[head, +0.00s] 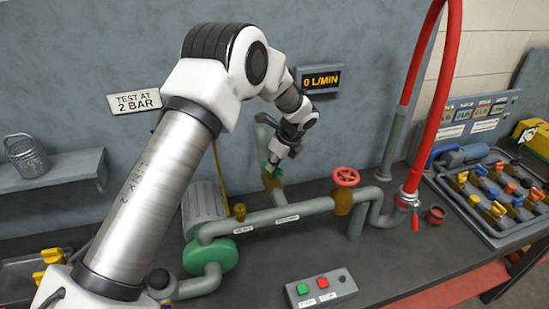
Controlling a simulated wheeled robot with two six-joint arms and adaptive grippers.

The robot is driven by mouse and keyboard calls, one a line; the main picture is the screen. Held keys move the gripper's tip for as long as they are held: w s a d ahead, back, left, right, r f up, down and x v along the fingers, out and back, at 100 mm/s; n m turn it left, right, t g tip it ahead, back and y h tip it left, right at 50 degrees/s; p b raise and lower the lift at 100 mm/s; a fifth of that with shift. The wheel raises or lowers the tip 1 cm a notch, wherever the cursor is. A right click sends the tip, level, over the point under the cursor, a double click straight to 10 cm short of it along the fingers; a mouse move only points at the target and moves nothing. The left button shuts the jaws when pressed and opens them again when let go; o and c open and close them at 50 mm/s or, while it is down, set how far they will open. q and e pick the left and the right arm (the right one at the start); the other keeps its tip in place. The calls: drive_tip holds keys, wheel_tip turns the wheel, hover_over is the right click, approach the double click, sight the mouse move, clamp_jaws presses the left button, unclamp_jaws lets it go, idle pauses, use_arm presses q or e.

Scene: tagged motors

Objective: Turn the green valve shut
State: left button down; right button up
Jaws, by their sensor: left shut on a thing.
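The green valve (264,166) sits on an upright branch of the grey-green pipe, above a brass-coloured body. Only a small green edge of it shows, as my left gripper covers most of it. My left gripper (272,166) points down at the valve from the upper right and is shut on it. The fingertips are small here, and the exact grip on the handle is hidden. My right gripper is not in view.
A red handwheel (346,177) stands right of the valve on the same pipe (290,214). A green pump (211,257) is at the lower left. A button box (320,288) lies in front. The display (320,79) reads 0 L/MIN. A red hose (432,100) rises at right.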

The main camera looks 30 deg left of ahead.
use_arm(q)
drive_tip(key=n+g+p, duration=0.1)
drive_tip(key=n, duration=0.1)
drive_tip(key=shift+f+n, duration=0.1)
drive_tip(key=shift+n, duration=0.3)
drive_tip(key=n+g+p, duration=0.1)
drive_tip(key=n, duration=0.1)
drive_tip(key=shift+a+f+n, duration=0.1)
drive_tip(key=shift+f+n, duration=0.05)
drive_tip(key=shift+n, duration=0.25)
drive_tip(key=n+g+h, duration=0.1)
drive_tip(key=n, duration=0.1)
drive_tip(key=n+g, duration=0.1)
drive_tip(key=n, duration=0.2)
drive_tip(key=shift+w+a+f+h, duration=0.1)
drive_tip(key=shift+f+h, duration=0.05)
drive_tip(key=shift+h, duration=0.25)
drive_tip(key=shift+n, duration=0.3)
drive_tip(key=c, duration=1.2)
unclamp_jaws()
drive_tip(key=shift+a, duration=0.1)
drive_tip(key=shift+r, duration=0.2)
